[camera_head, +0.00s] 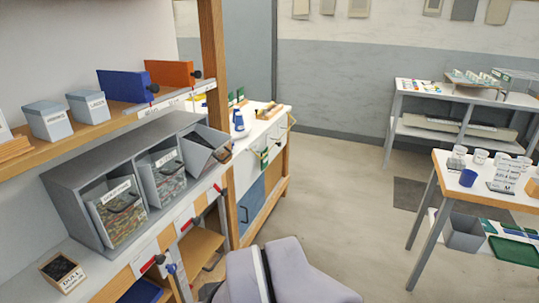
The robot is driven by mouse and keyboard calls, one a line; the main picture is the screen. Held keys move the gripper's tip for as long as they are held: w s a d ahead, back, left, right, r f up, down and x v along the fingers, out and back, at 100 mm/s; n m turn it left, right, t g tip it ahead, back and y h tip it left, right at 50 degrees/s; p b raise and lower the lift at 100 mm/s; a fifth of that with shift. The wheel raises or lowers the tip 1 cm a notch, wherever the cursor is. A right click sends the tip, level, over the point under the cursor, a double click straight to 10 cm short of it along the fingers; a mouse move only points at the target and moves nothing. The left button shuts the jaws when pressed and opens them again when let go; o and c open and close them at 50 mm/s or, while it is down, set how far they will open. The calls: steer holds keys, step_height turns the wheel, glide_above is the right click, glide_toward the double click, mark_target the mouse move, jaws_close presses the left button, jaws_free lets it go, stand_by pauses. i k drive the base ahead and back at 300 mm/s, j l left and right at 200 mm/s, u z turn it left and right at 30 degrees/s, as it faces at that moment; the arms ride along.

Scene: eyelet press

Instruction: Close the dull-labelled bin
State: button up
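A grey bin rack (75,215) with three tilt-out bins stands on the shelf at left. The left bin (120,212) and the middle bin (165,180) have pale labels and mottled fronts; their labels are too small to read surely. The right bin (203,150) is tipped outward, with its dark inside showing. A small open wooden box (68,281) with dark contents sits at the lower left; its label seems to read "DULL". My gripper cannot be seen; a pale grey part of my arm shows at the bottom centre.
A table with cups (440,165) stands at right.

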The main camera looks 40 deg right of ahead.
mark_target(201, 147)
steer(key=k+l+z, duration=0.15)
steer(key=z, duration=0.5)
steer(key=i+j+z, duration=0.1)
steer(key=i, duration=0.3)
steer(key=i+j+z, duration=0.1)
steer(key=i, duration=0.3)
steer(key=i+j+z, duration=0.1)
steer(key=i, duration=0.25)
